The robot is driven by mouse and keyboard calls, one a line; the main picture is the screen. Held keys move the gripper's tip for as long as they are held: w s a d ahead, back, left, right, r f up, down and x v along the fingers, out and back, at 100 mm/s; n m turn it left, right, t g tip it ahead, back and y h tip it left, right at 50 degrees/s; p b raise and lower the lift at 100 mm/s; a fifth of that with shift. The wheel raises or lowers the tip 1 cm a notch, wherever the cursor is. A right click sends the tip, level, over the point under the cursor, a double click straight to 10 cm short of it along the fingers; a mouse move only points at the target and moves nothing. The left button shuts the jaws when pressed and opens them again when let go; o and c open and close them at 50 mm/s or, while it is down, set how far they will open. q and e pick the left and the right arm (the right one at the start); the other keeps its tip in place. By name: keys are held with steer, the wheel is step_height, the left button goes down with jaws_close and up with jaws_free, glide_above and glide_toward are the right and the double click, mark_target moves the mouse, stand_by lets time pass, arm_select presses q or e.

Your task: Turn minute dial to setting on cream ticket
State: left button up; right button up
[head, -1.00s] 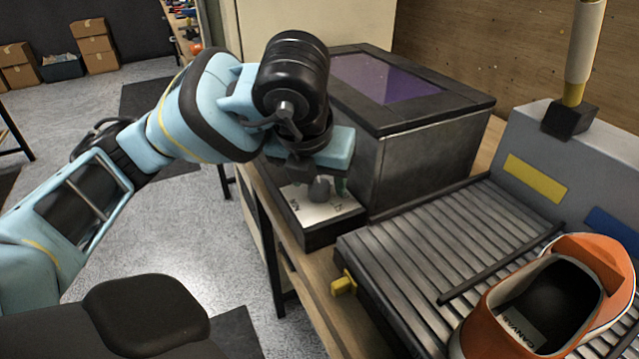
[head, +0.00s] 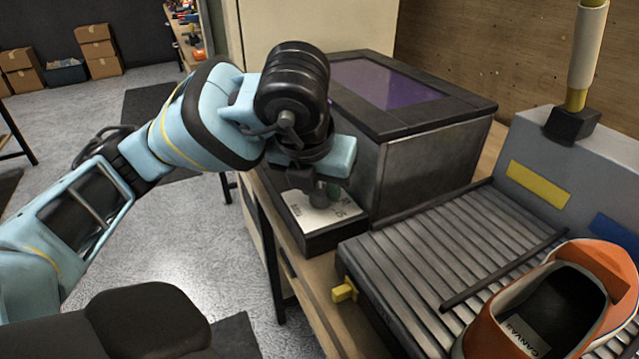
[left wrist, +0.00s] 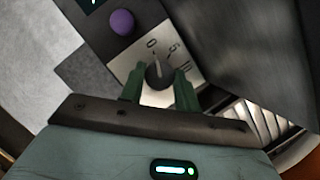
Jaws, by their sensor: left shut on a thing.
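The minute dial is a dark round knob (left wrist: 158,75) on a pale metal plate (left wrist: 133,62) with printed marks; I can make out a 0, a 5 and a 10 around it. In the head view the knob (head: 322,194) shows just under my left gripper (head: 318,187). In the left wrist view the green fingers of my left gripper (left wrist: 160,88) stand on both sides of the knob, shut on it. I see no cream ticket in these frames. My right gripper is not in view.
A purple button (left wrist: 122,22) sits on the dark panel by the plate. A metal box with a purple window (head: 385,82) stands behind. A grey slatted conveyor (head: 430,250) carries an orange sneaker (head: 575,262) at right.

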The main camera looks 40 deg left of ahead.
arm_select(q)
steer(key=shift+a+m+h+b, duration=0.1)
steer(key=shift+m+h+b, duration=0.3)
steer(key=shift+m, duration=0.8)
steer(key=m+h, duration=0.1)
steer(key=m, duration=0.3)
steer(key=shift+a+m+h, duration=0.15)
steer(key=shift+m+h, duration=0.15)
steer(key=shift+h, duration=0.1)
steer(key=shift+m+h, duration=0.3)
steer(key=shift+m, duration=0.4)
steer(key=o, duration=0.9)
steer(key=shift+o, duration=0.4)
